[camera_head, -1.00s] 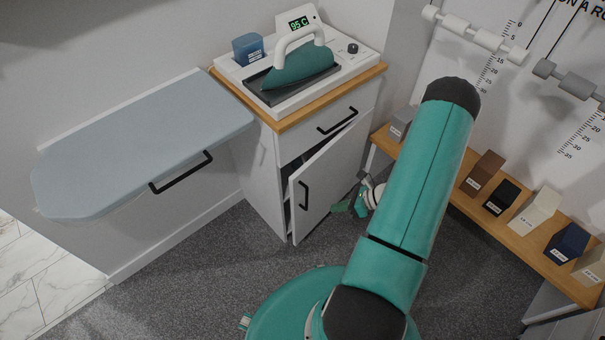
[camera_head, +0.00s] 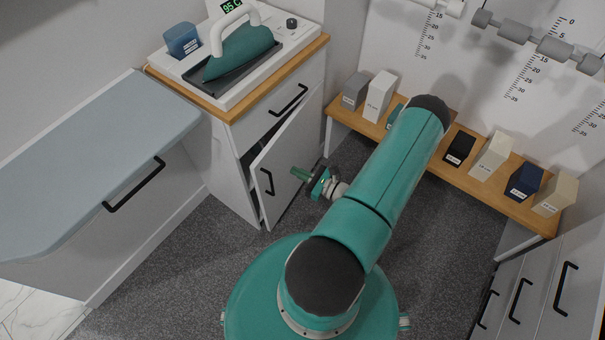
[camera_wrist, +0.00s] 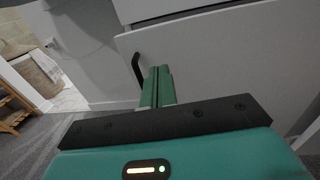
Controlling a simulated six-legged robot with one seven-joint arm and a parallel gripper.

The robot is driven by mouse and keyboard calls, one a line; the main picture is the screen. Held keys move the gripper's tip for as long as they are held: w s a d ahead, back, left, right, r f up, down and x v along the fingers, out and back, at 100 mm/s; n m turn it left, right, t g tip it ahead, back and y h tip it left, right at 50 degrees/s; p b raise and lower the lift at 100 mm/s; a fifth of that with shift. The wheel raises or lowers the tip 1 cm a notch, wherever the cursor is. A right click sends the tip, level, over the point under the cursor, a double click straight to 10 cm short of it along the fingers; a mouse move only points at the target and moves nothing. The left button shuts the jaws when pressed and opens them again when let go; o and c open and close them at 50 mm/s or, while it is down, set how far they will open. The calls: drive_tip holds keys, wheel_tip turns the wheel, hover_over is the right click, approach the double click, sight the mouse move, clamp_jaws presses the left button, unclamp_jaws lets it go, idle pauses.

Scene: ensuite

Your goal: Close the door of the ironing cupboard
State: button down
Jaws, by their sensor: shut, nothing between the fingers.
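The ironing cupboard (camera_head: 226,175) is white with a wooden top and stands left of centre in the head view. Its door (camera_head: 289,153) is partly open, with a dark gap on its left side and a black handle (camera_head: 267,181). My gripper (camera_head: 298,172) is shut and empty, close to the outer face of the door, right of the handle. In the wrist view the green fingers (camera_wrist: 157,86) point at the white door (camera_wrist: 215,62), with the handle (camera_wrist: 138,68) just left of them. I cannot tell whether the fingertips touch the door.
A teal iron (camera_head: 240,52) and a blue box (camera_head: 182,40) stand on the cupboard top. A grey ironing board (camera_head: 90,160) juts out at the left. A wooden shelf with boxes (camera_head: 430,158) runs along the right. Grey carpet (camera_head: 180,285) lies clear in front.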

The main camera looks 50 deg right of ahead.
sight(268, 158)
drive_tip(key=w, duration=0.3)
drive_tip(key=w+a, duration=0.1)
drive_tip(key=w, duration=0.5)
drive_tip(key=shift+a, duration=0.15)
